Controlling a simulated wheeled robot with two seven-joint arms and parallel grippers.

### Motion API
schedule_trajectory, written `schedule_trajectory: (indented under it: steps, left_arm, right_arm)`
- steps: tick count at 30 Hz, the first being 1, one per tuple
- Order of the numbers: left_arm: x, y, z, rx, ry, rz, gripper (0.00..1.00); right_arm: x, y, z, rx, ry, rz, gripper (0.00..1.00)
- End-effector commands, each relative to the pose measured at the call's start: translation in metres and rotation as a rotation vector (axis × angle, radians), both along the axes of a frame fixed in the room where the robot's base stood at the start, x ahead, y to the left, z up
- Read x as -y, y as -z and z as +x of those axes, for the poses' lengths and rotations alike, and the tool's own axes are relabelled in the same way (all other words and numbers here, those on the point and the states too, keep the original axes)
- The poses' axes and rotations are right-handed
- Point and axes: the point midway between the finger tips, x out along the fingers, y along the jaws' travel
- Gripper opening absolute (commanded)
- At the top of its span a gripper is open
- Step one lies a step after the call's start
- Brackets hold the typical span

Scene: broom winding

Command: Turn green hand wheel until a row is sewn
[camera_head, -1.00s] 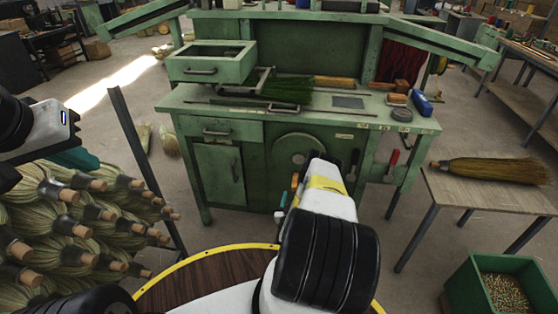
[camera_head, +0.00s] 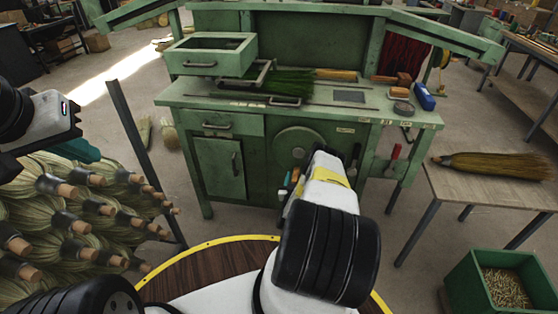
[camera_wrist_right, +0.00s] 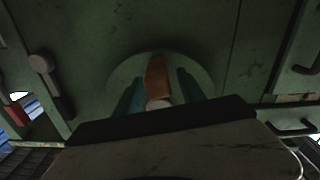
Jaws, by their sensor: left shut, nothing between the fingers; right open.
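The green hand wheel (camera_head: 298,143) is a round disc on the front of the green bench, partly covered by my right arm. In the right wrist view, the wheel (camera_wrist_right: 202,82) lies straight ahead. An orange-brown handle (camera_wrist_right: 157,75) stands at its middle, between my right gripper's two teal fingers. My right gripper (camera_head: 290,187) is open around the handle, with a gap visible on each side. Contact cannot be told. My left gripper (camera_head: 80,153) is at the far left above the stacked brooms, shut and empty. Bristles (camera_head: 275,83) lie on the bench top.
Stacked brooms (camera_head: 75,215) and a dark upright post (camera_head: 140,150) stand at the left. A side table (camera_head: 480,190) with a broom (camera_head: 492,165) and a green bin (camera_head: 478,285) are at the right. Red-handled tools hang on the bench's right side.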

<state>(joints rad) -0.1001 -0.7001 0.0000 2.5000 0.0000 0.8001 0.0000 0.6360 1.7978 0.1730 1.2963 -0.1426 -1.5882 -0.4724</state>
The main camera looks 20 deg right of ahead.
Motion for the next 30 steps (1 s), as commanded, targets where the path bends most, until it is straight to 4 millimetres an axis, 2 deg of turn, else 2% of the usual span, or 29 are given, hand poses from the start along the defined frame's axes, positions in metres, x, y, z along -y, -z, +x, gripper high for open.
schedule_trajectory:
  steps: [1,6,8,30]
  left_arm:
    - [0.0000,0.0000,0.0000,0.000,0.000,0.000,0.00]
    - [0.0000,0.0000,0.0000,0.000,0.000,0.000,0.00]
    - [0.0000,0.0000,0.0000,0.000,0.000,0.000,0.00]
    - [0.0000,0.0000,0.0000,0.000,0.000,0.000,0.00]
  right_arm:
    - [-0.0002,0.0001,-0.0001,0.000,0.000,0.000,0.43]
    - [-0.0002,0.0000,-0.0002,0.000,0.000,0.000,0.10]
    - [-0.0002,0.0000,-0.0002,0.000,0.000,0.000,0.00]
    - [-0.0005,0.0001,-0.0006,0.000,0.000,0.000,0.00]
